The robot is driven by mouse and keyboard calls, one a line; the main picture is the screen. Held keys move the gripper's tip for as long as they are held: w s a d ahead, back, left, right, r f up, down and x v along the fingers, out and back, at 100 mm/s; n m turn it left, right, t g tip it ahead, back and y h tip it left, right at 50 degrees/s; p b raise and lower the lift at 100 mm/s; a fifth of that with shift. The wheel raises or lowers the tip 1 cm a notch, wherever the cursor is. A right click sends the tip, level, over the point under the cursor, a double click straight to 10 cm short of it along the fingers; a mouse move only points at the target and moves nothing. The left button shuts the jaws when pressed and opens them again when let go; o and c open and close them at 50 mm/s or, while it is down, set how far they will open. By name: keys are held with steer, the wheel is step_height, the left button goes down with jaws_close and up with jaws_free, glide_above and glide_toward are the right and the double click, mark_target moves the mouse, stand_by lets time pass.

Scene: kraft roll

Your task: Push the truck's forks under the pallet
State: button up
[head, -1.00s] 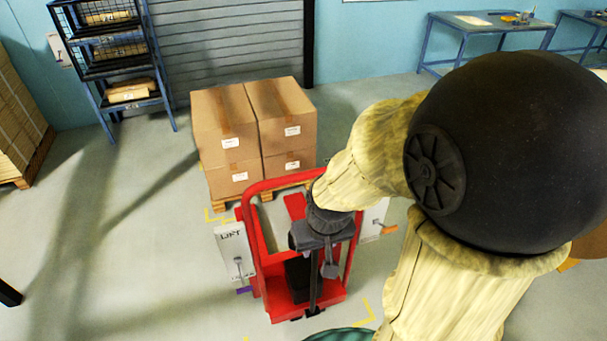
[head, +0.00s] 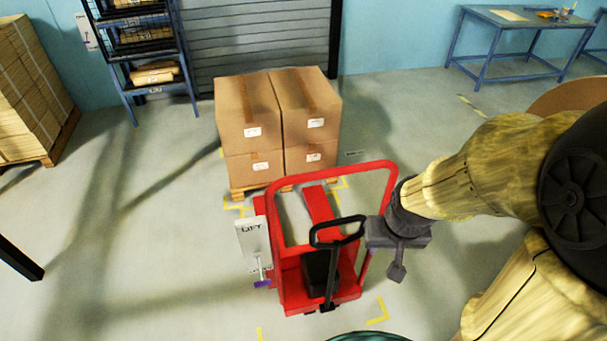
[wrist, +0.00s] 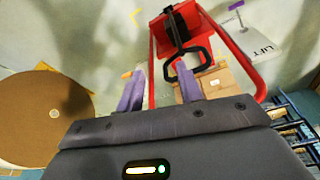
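The red pallet truck (head: 330,290) stands in front of the wooden pallet (head: 240,193) in the head view, its red forks (head: 318,203) pointing at it. The right fork's far end reaches near the pallet's front edge; I cannot tell whether it is beneath. The truck's black loop handle (head: 338,232) stands upright and also shows in the wrist view (wrist: 188,70). Stacked cartons (head: 265,140) sit on the pallet. My gripper (wrist: 160,72) is open, its purple fingers apart. In the head view it hangs right of the handle, near the red frame. Contact is unclear.
A white LIFT panel (head: 252,243) with a lever is at the truck's left side. Yellow floor marks (head: 378,312) lie around the truck. A loaded pallet (head: 30,100) is at far left, a blue rack (head: 150,60) behind, a table (head: 515,25) at back right.

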steer(key=shift+o, duration=1.2)
steer(key=w+f+m+t+y+b, duration=0.2)
steer(key=w+f+m+t+b, duration=0.35)
steer(key=w, duration=0.55)
steer(key=w+a+m+t+y+b, duration=0.3)
steer(key=a+m+t+y, duration=0.1)
steer(key=a+y, duration=0.4)
steer(key=shift+w+m, duration=0.4)
steer(key=shift+m, duration=0.35)
steer(key=shift+w+a+r, duration=0.1)
steer(key=shift+a, duration=0.05)
